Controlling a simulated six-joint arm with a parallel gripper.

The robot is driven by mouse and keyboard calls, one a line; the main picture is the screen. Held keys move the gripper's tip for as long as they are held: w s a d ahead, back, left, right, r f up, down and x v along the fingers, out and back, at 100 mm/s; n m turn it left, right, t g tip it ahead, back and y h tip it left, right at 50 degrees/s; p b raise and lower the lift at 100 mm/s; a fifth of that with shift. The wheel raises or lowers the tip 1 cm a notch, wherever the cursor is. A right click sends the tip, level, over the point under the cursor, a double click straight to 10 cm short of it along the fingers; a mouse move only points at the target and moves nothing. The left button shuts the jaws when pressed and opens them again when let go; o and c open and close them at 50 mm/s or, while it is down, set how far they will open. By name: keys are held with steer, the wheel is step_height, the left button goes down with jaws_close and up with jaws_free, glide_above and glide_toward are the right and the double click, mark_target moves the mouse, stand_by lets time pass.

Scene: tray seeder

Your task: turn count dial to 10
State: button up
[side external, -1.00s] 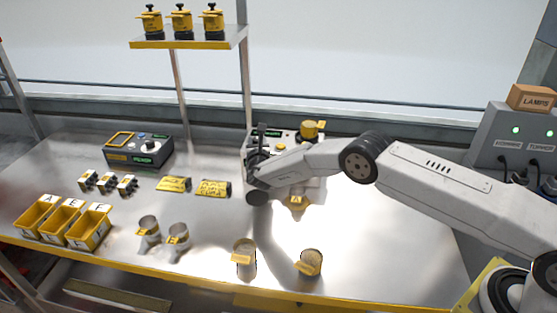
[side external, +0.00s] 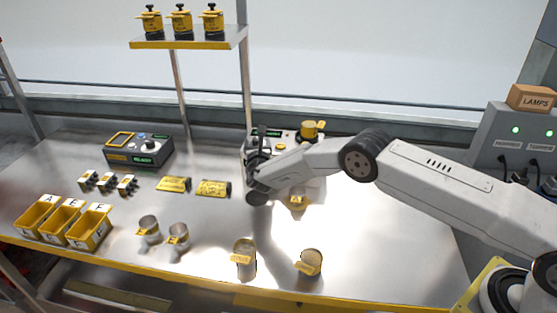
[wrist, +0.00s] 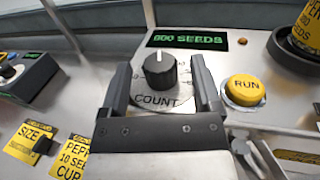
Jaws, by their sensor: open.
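The count dial (wrist: 160,70) is a black round knob with a white pointer line pointing up, on a pale plate marked COUNT in the wrist view. Its scale numbers are mostly hidden or too small to read. My gripper (wrist: 161,83) is open, with one dark finger to the left of the knob and one to the right. Gaps show between the fingers and the knob. In the side view my gripper (side external: 260,148) is at the seeder (side external: 290,137), and the dial is hidden behind it.
A green display (wrist: 188,40) above the dial appears to read 600 SEEDS. A yellow RUN button (wrist: 245,90) is close right of the right finger. A yellow hopper (side external: 309,129) stands on the seeder. Yellow cards (side external: 213,188) lie left, cups (side external: 245,253) in front.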

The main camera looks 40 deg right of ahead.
steer(key=v, duration=0.7)
stand_by(0.4)
steer(key=shift+a, duration=0.1)
